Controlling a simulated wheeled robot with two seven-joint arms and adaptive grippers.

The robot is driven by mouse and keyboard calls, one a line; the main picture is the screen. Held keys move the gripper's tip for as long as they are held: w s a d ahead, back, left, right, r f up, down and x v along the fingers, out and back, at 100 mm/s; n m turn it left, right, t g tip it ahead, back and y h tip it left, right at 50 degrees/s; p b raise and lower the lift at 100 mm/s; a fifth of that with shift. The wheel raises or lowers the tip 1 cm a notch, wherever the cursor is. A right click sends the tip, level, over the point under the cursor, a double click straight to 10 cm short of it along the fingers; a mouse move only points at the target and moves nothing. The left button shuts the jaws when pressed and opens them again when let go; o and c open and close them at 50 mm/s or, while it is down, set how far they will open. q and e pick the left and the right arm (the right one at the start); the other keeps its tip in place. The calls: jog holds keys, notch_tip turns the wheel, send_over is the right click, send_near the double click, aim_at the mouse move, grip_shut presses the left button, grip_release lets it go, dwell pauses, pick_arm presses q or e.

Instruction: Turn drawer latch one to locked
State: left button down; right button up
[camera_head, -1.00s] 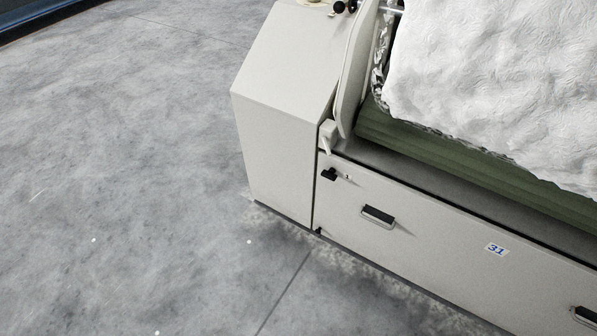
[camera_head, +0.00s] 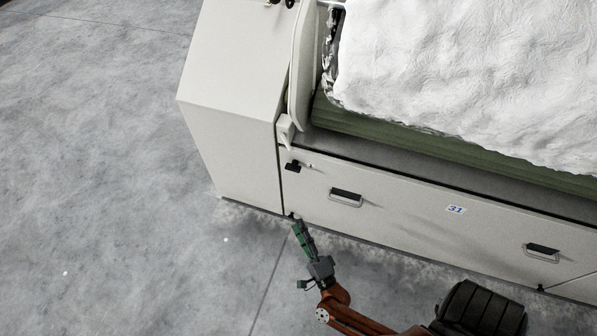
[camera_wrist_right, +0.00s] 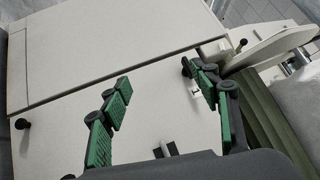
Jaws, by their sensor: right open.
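The black latch (camera_head: 293,166) sits at the upper left corner of the pale drawer front (camera_head: 400,212), with a small light mark to its right. Its turned position is too small to tell. My right gripper (camera_head: 298,230) is below the latch in the head view, in front of the drawer's lower left corner, apart from the latch. In the right wrist view my right gripper (camera_wrist_right: 161,106) is open and empty, its green-padded fingers spread before the drawer front. There the black latch (camera_wrist_right: 186,68) shows beside the right finger, which partly covers that area. My left gripper is not seen.
A pale end housing (camera_head: 232,90) stands left. White fibre (camera_head: 450,80) lies above green rollers. Grey floor at left is clear.

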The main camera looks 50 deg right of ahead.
aim_at(293, 168)
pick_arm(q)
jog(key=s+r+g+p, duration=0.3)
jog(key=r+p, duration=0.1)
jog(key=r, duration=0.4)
pick_arm(e)
jog(key=w+d+r+m+g+h, duration=0.1)
jog(key=w+r+m+g+h, duration=0.45)
jog(key=m, duration=0.85)
jog(key=w+d+r+m+g+h, duration=0.2)
jog(key=w+r+m+g+h, duration=0.35)
jog(key=m, duration=0.75)
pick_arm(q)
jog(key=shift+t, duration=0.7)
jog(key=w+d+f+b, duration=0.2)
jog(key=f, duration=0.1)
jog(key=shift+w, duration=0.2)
pick_arm(e)
jog(key=w+d+f+g+y, duration=0.1)
jog(key=d+y, duration=0.1)
jog(key=d, duration=0.4)
jog(key=shift+w+d+g, duration=0.3)
jog(key=shift+g, duration=0.1)
jog(key=shift+c, duration=0.4)
jog(key=c, duration=1.1)
